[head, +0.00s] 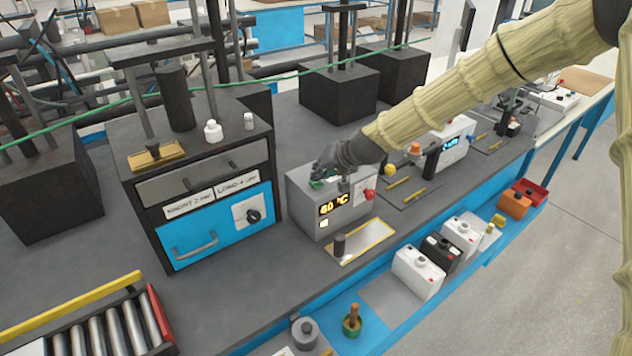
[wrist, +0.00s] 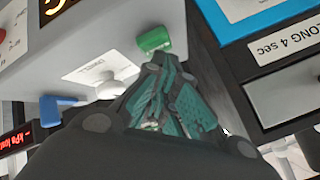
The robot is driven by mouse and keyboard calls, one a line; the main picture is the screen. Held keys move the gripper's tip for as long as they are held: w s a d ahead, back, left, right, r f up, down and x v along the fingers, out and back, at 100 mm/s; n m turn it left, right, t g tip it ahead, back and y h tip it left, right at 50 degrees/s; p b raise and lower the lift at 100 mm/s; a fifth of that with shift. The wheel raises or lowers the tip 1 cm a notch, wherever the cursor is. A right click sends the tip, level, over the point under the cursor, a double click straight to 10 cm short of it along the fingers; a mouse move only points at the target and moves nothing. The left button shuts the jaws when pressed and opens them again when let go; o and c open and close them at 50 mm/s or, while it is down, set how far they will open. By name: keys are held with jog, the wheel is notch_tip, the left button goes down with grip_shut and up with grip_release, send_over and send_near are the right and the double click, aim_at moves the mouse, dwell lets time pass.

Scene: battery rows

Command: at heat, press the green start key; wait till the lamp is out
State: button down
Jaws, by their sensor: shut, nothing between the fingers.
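A grey box with a lit orange display (head: 333,203) reading about 80 °C stands mid-bench. A small pale square (head: 323,223), perhaps the lamp, shows below the display and looks bright. The green key (head: 317,184) is on the box's top, partly hidden by my gripper (head: 328,170). In the wrist view the green key (wrist: 153,39) lies just beyond the fingertips of my gripper (wrist: 160,68). The fingers are together and empty, very close to the key; I cannot tell whether they touch it. A pale round knob (wrist: 110,88) and a blue key (wrist: 60,106) are beside it.
A red knob (head: 369,195) projects at the box's right. A black cabinet with a blue drawer (head: 218,227) stands close on the left.

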jog(key=shift+r, duration=0.55)
jog(key=shift+r+p, duration=1.65)
jog(key=shift+r, duration=0.85)
